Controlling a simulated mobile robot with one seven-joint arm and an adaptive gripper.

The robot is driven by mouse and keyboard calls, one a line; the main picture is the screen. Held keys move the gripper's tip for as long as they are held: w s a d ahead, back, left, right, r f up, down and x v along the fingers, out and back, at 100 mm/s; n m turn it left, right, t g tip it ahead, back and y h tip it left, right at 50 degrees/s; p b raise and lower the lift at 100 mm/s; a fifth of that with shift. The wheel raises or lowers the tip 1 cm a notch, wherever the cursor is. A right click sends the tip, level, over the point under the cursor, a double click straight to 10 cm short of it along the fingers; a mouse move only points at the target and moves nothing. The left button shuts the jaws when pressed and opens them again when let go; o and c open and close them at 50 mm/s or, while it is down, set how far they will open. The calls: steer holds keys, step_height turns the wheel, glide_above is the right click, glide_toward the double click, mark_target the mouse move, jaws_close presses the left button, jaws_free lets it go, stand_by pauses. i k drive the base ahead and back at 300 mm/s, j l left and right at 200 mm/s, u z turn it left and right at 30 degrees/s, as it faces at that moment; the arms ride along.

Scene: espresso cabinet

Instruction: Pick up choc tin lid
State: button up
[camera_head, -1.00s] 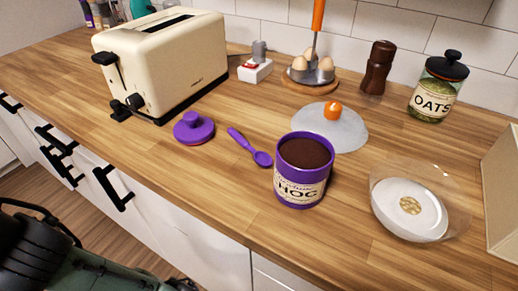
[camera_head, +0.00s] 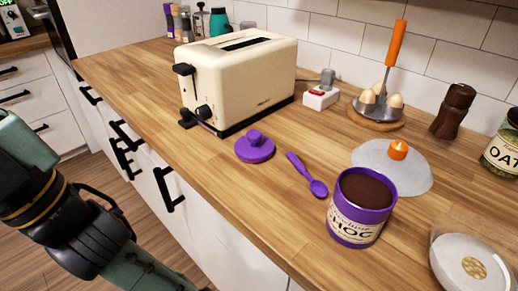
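The choc tin lid (camera_head: 255,149) is a round purple lid with a knob on top. It lies flat on the wooden counter, in front of the toaster and left of the purple spoon (camera_head: 307,175). The open choc tin (camera_head: 358,210), purple with a cream label and full of brown powder, stands to the right of the spoon. My arm shows at the lower left, beyond the counter's front edge and well apart from the lid. My gripper's fingertips are not in view.
A cream toaster (camera_head: 235,80) stands behind the lid. A translucent cover with an orange knob (camera_head: 398,150) lies behind the tin, and a white dish (camera_head: 470,265) is at the lower right. Black drawer handles (camera_head: 168,190) jut from the front. Counter around the lid is clear.

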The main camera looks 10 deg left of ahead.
mark_target(253, 148)
steer(key=i+j, duration=0.1)
steer(key=j, duration=0.35)
steer(key=i+j, duration=0.1)
steer(key=j, duration=0.35)
steer(key=i+j, duration=0.1)
steer(key=j, duration=0.35)
